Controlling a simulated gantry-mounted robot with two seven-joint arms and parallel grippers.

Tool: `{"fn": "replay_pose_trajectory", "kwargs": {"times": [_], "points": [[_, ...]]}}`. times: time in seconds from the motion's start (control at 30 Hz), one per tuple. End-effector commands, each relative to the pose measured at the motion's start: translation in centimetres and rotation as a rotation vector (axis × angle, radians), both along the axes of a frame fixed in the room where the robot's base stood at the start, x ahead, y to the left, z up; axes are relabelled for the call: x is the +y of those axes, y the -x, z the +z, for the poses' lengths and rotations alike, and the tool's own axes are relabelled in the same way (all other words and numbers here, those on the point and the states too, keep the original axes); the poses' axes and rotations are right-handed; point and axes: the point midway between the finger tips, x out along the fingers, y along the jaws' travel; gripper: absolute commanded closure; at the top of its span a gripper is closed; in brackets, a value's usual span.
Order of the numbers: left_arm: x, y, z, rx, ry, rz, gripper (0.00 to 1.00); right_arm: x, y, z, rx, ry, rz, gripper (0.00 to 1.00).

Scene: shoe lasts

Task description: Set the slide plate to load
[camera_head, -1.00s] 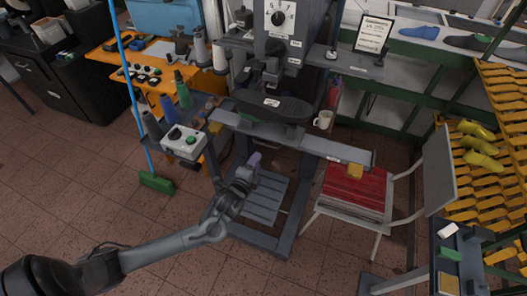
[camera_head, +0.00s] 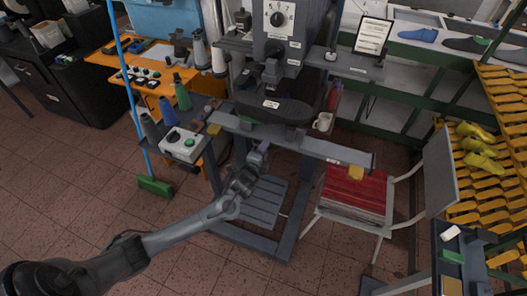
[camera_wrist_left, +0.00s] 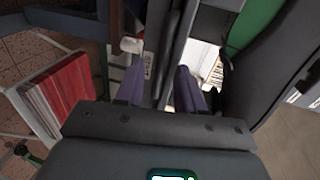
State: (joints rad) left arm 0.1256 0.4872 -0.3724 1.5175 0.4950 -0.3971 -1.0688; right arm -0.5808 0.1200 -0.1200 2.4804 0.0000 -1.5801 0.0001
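A dark, rounded plate (camera_head: 272,108) with a white label sits under the machine's head, above a long grey rail (camera_head: 300,147). I cannot tell for sure which part is the slide plate. My left gripper (camera_head: 263,147) is just in front of the rail, below the plate. In the left wrist view its purple fingers (camera_wrist_left: 160,88) are spread apart. Grey machine parts and a label show beyond the gap; I see nothing clamped. Contact with the rail cannot be told. My right gripper is not in view.
A control box with a green button (camera_head: 184,144) stands left of the rail. The floor at the front left is open.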

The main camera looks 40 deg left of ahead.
Motion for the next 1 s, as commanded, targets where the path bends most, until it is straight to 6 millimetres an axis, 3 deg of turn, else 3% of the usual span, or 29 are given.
{"fn": "replay_pose_trajectory", "kwargs": {"times": [0.03, 0.27, 0.73, 1.0], "points": [[0.0, 0.0, 0.0, 0.0, 0.0, 0.0, 0.67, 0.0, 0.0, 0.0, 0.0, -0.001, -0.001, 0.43], [0.0, 0.0, 0.0, 0.0, 0.0, 0.0, 1.0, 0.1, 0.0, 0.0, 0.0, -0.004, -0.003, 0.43], [-0.4, -0.1, 0.0, 0.0, 0.0, -0.001, 1.0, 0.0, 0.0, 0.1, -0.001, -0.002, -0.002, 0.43], [-3.8, -1.2, 0.2, -0.002, 0.005, 0.001, 1.0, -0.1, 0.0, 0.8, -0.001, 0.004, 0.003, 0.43]]}}
